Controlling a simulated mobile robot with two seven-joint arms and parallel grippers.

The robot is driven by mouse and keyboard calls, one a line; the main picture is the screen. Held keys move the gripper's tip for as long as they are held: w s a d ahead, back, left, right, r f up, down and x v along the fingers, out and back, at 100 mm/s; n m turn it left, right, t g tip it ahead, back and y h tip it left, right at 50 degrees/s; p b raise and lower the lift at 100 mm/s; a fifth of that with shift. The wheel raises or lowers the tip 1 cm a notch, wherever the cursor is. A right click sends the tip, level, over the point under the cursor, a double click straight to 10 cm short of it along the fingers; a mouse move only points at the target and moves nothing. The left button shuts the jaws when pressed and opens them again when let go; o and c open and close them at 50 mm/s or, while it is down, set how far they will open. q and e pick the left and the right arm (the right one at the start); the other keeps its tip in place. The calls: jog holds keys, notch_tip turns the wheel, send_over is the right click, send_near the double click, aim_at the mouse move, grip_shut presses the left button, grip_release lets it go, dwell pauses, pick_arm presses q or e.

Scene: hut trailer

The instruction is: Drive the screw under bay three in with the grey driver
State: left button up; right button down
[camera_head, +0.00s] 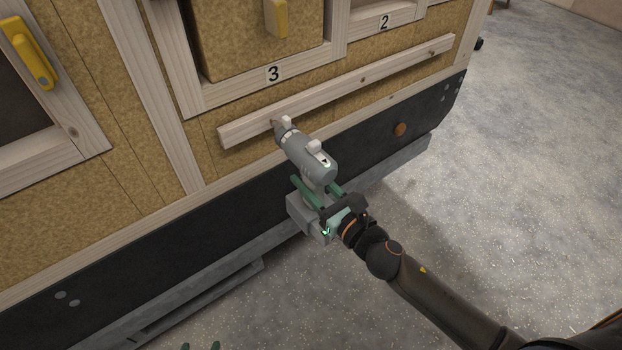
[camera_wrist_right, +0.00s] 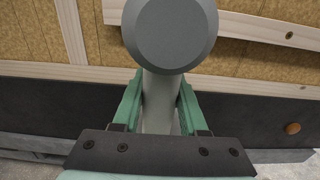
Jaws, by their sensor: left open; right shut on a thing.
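My right gripper (camera_head: 319,190) is shut on the handle of the grey driver (camera_head: 312,158). The driver's nose points up and left at the pale wooden strip (camera_head: 400,70) under bay three, marked by a 3 label (camera_head: 273,74). The tip appears at or very near the strip's left part; I cannot tell whether it touches. No screw is distinct at the tip. In the right wrist view, the driver's round back end (camera_wrist_right: 170,35) hides its nose, and the green fingers (camera_wrist_right: 128,103) flank the handle. My left gripper (camera_head: 200,347) barely shows at the bottom edge, its green tips apart.
Dark spots mark the strip farther right. A dark skirt (camera_head: 200,210) with an orange-brown round piece (camera_head: 400,129) runs below. A grey ledge (camera_head: 190,262) juts out beneath. Bay two's label (camera_head: 384,22) is at upper right. The speckled floor (camera_head: 520,150) is clear at right.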

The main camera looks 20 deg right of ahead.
jog(key=shift+w+a+r, duration=0.2)
jog(key=shift+w, duration=0.45)
dwell(1.3)
dwell(0.4)
jog(key=shift+s+d+f, duration=0.1)
jog(key=shift+s, duration=0.35)
jog(key=shift+v, duration=1)
jog(key=s+d+b, duration=0.1)
jog(key=d+b, duration=0.1)
jog(key=d, duration=0.6)
jog(key=shift+s, duration=0.2)
